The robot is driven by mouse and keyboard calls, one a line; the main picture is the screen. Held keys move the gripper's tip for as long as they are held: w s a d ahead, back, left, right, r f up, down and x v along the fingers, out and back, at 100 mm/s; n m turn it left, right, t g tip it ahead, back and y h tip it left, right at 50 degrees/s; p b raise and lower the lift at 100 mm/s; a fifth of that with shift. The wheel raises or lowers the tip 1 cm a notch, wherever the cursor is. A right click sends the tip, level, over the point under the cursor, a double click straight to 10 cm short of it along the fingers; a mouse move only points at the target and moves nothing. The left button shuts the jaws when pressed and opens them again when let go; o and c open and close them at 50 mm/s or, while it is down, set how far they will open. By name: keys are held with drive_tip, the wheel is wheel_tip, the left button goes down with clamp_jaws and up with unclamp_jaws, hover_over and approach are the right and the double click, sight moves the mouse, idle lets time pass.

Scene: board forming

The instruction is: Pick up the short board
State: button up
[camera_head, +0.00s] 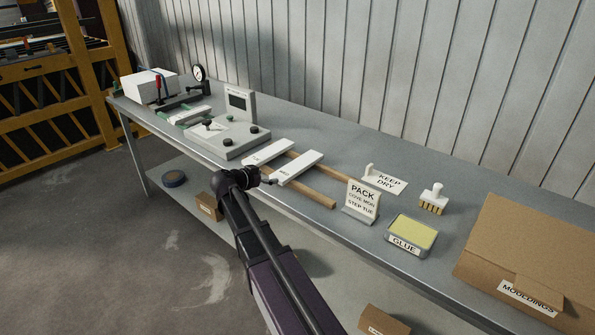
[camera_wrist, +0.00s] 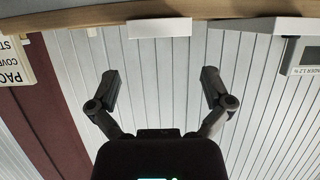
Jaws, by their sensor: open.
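Two white boards lie side by side across wooden strips on the bench in the head view: a left one (camera_head: 268,152) and a right one (camera_head: 301,167). They look close in length there, and I cannot tell for sure which is the short board. My gripper (camera_head: 268,180) is at the bench's front edge, by the near end of the right board. In the wrist view my gripper (camera_wrist: 162,88) is open and empty. The right board's end face (camera_wrist: 158,28) is ahead, between the fingers' lines but beyond the tips. The left board (camera_wrist: 262,27) shows to the right.
A PACK sign (camera_head: 361,199) stands right of the boards, with a GLUE tub (camera_head: 407,243), brush (camera_head: 433,197) and MOULDINGS carton (camera_head: 535,260) further right. A grey device (camera_head: 232,138) is close on the left. A ribbed wall (camera_head: 400,80) stands behind the bench.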

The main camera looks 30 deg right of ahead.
sight(282, 174)
drive_tip(key=shift+b+x, duration=0.3)
drive_tip(key=shift+x, duration=0.95)
drive_tip(key=shift+b+x, duration=1.05)
drive_tip(key=shift+x, duration=1.55)
drive_tip(key=shift+c, duration=0.2)
drive_tip(key=c, duration=0.9)
drive_tip(key=shift+r, duration=0.2)
